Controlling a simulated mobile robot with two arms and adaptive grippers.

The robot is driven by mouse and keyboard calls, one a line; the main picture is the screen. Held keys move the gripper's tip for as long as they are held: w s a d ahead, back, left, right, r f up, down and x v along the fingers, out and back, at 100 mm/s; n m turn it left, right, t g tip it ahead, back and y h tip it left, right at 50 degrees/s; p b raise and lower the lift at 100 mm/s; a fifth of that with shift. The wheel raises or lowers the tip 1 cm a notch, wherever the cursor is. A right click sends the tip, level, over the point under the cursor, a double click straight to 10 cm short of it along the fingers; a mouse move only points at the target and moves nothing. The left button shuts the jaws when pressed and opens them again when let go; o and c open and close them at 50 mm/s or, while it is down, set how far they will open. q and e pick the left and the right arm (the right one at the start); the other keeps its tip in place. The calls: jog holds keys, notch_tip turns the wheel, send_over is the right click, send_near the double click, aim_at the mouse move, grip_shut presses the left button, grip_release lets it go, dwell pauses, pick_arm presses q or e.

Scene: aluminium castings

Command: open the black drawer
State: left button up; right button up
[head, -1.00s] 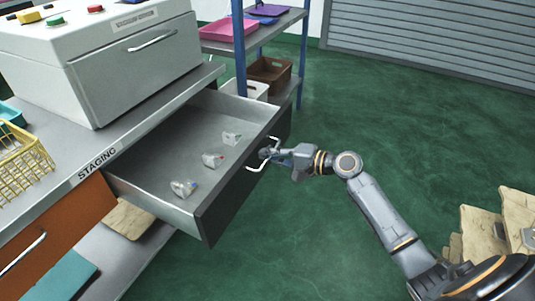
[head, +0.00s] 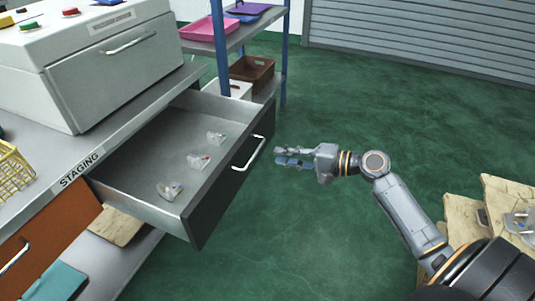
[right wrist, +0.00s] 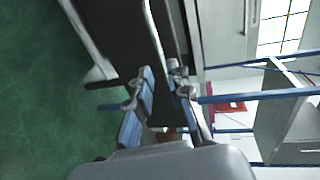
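The black drawer (head: 213,207) is pulled well out from under the staging bench. Its black front faces right and carries a pale bar handle (head: 249,154). Three small clear packets or parts lie inside on the grey drawer floor, one of them near the front corner (head: 170,190). My right gripper (head: 280,156) is just right of the handle, apart from it, with its fingers spread and nothing between them. In the right wrist view its blue-padded fingers (right wrist: 160,82) also stand apart, with the dark drawer front beyond. My left gripper is not in view.
A white machine (head: 110,70) stands on the bench (head: 115,125) above the drawer. An orange drawer (head: 45,240) is at lower left. A blue-post shelf rack (head: 284,60) stands behind. Stacked tan pieces (head: 505,195) are at right. The green floor right of the drawer is clear.

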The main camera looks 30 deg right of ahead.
jog(key=v, duration=0.2)
jog(key=shift+s+d+r, duration=0.1)
jog(key=shift+s+d, duration=0.05)
jog(key=shift+s, duration=0.1)
